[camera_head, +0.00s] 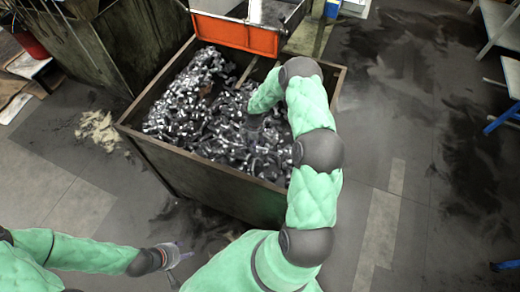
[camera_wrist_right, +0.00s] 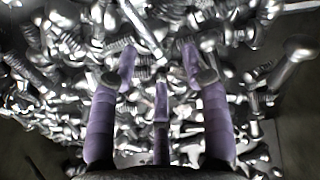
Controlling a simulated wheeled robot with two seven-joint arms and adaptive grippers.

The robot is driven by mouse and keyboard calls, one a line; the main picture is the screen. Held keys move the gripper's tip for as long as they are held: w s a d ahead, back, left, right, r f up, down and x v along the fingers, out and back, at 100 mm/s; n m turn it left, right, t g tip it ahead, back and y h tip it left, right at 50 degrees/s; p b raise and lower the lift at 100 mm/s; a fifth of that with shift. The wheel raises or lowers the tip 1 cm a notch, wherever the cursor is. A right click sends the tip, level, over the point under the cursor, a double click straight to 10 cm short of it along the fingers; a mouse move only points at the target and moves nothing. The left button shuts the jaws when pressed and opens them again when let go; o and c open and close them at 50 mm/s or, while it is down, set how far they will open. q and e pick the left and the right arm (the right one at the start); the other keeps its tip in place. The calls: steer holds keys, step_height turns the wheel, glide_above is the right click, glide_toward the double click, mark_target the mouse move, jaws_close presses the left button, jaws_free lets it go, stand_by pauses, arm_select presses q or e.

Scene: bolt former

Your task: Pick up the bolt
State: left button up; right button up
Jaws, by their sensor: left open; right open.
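Many shiny metal bolts (camera_head: 195,95) lie heaped in a large dark metal bin (camera_head: 205,178). My right arm reaches over the bin's right side and down to the pile; its gripper is hard to make out in the head view. In the right wrist view my right gripper (camera_wrist_right: 160,65) has its purple fingers spread among or just above bolts, with nothing clearly held. A long bolt (camera_wrist_right: 142,25) lies beyond the fingertips, and a larger-headed one (camera_wrist_right: 292,66) is at the right. My left gripper (camera_head: 178,255) is open and empty, outside the bin at lower left.
The bin's raised walls surround the pile. An orange-edged container (camera_head: 236,34) stands at the bin's far side. A dark metal box (camera_head: 75,45) stands to the left. A bench with blue legs (camera_head: 503,117) is at the right edge. Open floor (camera_head: 400,150) lies right of the bin.

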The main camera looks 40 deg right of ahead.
step_height(320, 180, down, 2)
steer(key=shift+f, duration=0.2)
jaws_close()
steer(key=shift+r, duration=0.1)
